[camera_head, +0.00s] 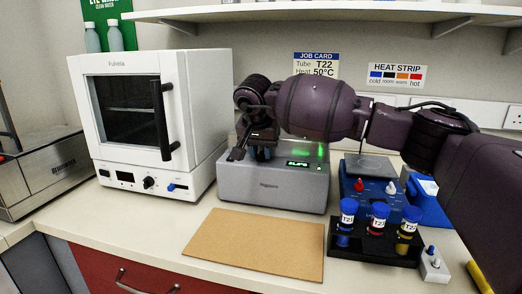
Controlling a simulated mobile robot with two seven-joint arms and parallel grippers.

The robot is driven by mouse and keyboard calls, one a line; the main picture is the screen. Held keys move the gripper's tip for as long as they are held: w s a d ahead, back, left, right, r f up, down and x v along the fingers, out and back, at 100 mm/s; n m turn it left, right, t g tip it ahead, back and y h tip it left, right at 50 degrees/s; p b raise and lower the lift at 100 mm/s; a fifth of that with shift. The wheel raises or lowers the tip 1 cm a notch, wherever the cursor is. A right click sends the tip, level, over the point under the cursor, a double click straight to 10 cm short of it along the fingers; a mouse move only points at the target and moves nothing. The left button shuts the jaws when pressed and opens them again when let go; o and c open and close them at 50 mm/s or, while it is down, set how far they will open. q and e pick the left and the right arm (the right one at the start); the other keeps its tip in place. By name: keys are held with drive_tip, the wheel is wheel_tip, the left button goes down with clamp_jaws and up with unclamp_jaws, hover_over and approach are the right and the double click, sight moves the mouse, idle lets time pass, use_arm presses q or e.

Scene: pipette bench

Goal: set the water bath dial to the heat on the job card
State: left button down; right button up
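The water bath is the grey box (272,190) in the middle of the bench, with a small green-lit display (298,164) whose digits I cannot read surely. I cannot make out its dial; my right arm covers much of its top. My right gripper (249,154) points down at the left part of the bath's top. Something dark blue shows by its fingers, but I cannot tell whether they hold it. The job card (316,66) on the wall reads Tube T22, Heat 50°C. My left gripper is not in view.
A white oven (197,110) stands close left of the bath. A black rack (375,251) with three blue-capped tubes and a blue device (371,200) are to the right. A tan board (255,242) lies bare in front. A shelf (300,12) hangs above.

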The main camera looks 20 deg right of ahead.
drive_tip(key=shift+c, duration=0.6)
drive_tip(key=shift+r+m+p, duration=0.2)
drive_tip(key=shift+m+p, duration=0.1)
drive_tip(key=shift+m, duration=0.1)
drive_tip(key=shift+r+m+h+p, duration=0.1)
drive_tip(key=shift+m+h+p, duration=0.25)
drive_tip(key=shift+m, duration=0.35)
drive_tip(key=m, duration=0.1)
drive_tip(key=m+g+p, duration=0.1)
drive_tip(key=m, duration=0.1)
drive_tip(key=shift+a+f+g+h, duration=0.1)
drive_tip(key=shift+f+g+h, duration=0.1)
drive_tip(key=shift+g+h, duration=0.15)
drive_tip(key=shift+w+m, duration=0.1)
drive_tip(key=shift+m, duration=0.3)
drive_tip(key=o, duration=0.9)
